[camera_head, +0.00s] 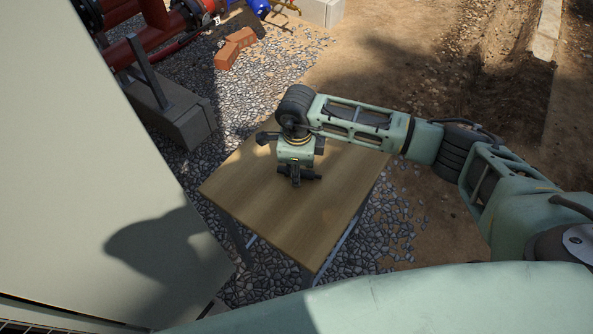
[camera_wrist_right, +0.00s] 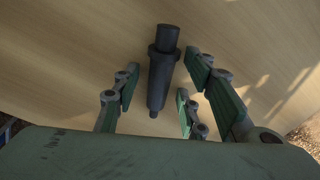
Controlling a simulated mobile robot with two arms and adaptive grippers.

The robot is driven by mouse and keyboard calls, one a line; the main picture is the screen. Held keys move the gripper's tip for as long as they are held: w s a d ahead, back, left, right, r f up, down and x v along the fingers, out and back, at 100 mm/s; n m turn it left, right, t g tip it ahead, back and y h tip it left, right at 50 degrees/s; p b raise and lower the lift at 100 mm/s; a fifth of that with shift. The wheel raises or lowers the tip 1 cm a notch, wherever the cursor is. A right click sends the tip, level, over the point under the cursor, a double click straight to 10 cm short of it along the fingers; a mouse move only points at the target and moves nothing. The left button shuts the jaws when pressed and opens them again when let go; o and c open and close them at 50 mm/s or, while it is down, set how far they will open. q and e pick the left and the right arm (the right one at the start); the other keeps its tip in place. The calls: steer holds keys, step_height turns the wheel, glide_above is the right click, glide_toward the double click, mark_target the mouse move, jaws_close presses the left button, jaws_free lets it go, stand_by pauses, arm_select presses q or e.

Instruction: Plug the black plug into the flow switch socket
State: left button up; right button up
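The black plug (camera_wrist_right: 160,68) lies on the wooden table, with a thick collared end at the top of the right wrist view and a thinner end towards my palm. My right gripper (camera_wrist_right: 168,84) is open above it. Its green-padded fingers stand on both sides of the plug, with visible gaps. In the head view my right gripper (camera_head: 297,178) points down over the middle of the table, and I cannot make out the plug there. My left gripper is out of view. I cannot identify the flow switch socket in either view.
The small wooden table (camera_head: 305,235) is otherwise bare and stands on gravel. A large pale panel (camera_head: 80,150) rises close on its left. Red pipes (camera_head: 150,30), a concrete block (camera_head: 185,122) and orange bricks (camera_head: 235,47) lie beyond.

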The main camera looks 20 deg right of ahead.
mark_target(301, 170)
jaws_close()
steer(key=shift+r, duration=0.15)
steer(key=shift+r, duration=0.25)
steer(key=r+b, duration=0.1)
steer(key=r, duration=0.2)
steer(key=shift+s+d+r+b, duration=0.1)
steer(key=shift+d+r+b, duration=0.15)
steer(key=shift+d+b, duration=0.15)
steer(key=s+d+r+b, duration=0.2)
steer(key=s+d+r, duration=0.4)
steer(key=d, duration=0.3)
steer(key=shift+s+r, duration=0.15)
steer(key=shift+r, duration=0.25)
